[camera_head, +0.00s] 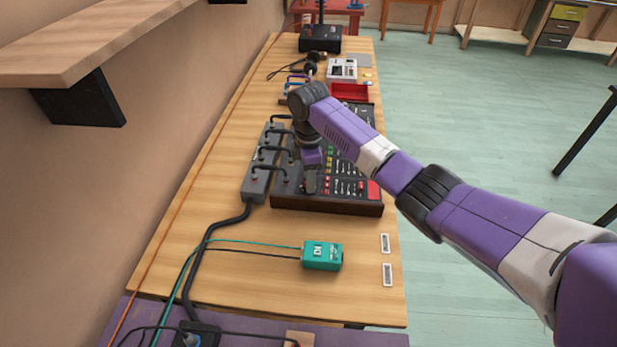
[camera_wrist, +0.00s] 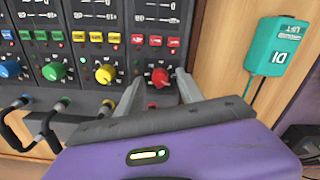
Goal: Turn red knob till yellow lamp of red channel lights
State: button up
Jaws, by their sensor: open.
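The red knob (camera_wrist: 158,77) sits at the bottom of the red channel, the rightmost strip of the dark mixer (camera_head: 332,204) in the wrist view. My gripper (camera_wrist: 159,80) is open, with one finger on each side of the red knob. I cannot tell whether the fingers touch it. In the head view my gripper (camera_head: 310,183) is over the mixer's near part, and the arm hides much of the panel. Red buttons (camera_wrist: 155,40) lie above the knob. The red channel's lamps are too small to tell which is lit.
Yellow (camera_wrist: 105,74), green (camera_wrist: 54,71) and blue (camera_wrist: 10,69) knobs line up left of the red one. Black cables plug in below them. A teal box (camera_head: 322,256) with wires lies nearer on the wooden table. A grey strip (camera_head: 262,165) with cables runs along the mixer's left.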

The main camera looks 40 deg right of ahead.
jog(key=shift+f, duration=0.3)
grip_shut()
jog(key=shift+m+p, duration=0.3)
jog(key=shift+a+r+m+p, duration=0.1)
jog(key=shift+r+m+p, duration=0.05)
jog(key=shift+m+p, duration=0.7)
jog(key=m+p, duration=0.2)
jog(key=m, duration=0.1)
jog(key=shift+m, duration=0.35)
jog(key=m+p, duration=0.2)
jog(key=m, duration=0.3)
jog(key=shift+m, duration=0.4)
